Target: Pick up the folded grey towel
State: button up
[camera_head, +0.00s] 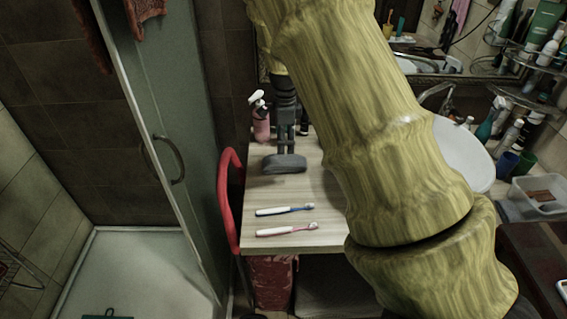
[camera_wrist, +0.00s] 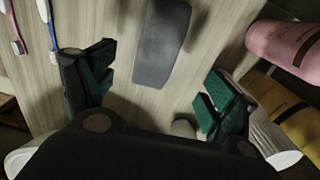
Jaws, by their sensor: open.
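The folded grey towel (camera_head: 284,163) lies on the pale wooden counter (camera_head: 262,192), left of my arm in the head view. In the wrist view the towel (camera_wrist: 162,42) is a dark grey rounded strip at the upper middle. My gripper (camera_wrist: 152,88) is open, with its green-padded fingers apart on either side below the towel in the picture. Nothing is between the pads. In the head view my gripper (camera_head: 286,132) points down just behind the towel, and its fingertips are partly hidden.
Two toothbrushes (camera_head: 286,210) (camera_head: 287,229) lie in front of the towel. A pink bottle (camera_head: 260,122) stands behind left; it also shows in the wrist view (camera_wrist: 275,42), beside a yellow bottle (camera_wrist: 284,100). A white basin (camera_head: 462,150) is to the right. A red chair-like frame (camera_head: 228,200) borders the counter's left edge.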

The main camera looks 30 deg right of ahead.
aim_at(285, 159)
notch_tip(285, 159, down, 3)
jog(key=shift+d+f, duration=0.1)
jog(key=shift+f, duration=0.1)
jog(key=shift+s+f+p, duration=0.1)
jog(key=shift+f+p, duration=0.2)
jog(key=shift+p, duration=0.25)
jog(key=shift+s+a+f+p, duration=0.1)
jog(key=shift+f+p, duration=0.35)
jog(key=shift+f, duration=0.7)
jog(key=shift+s+a+f+p, duration=0.1)
jog(key=shift+f+p, duration=0.35)
jog(key=shift+f, duration=0.7)
jog(key=shift+c, duration=0.4)
jog(key=c, duration=1)
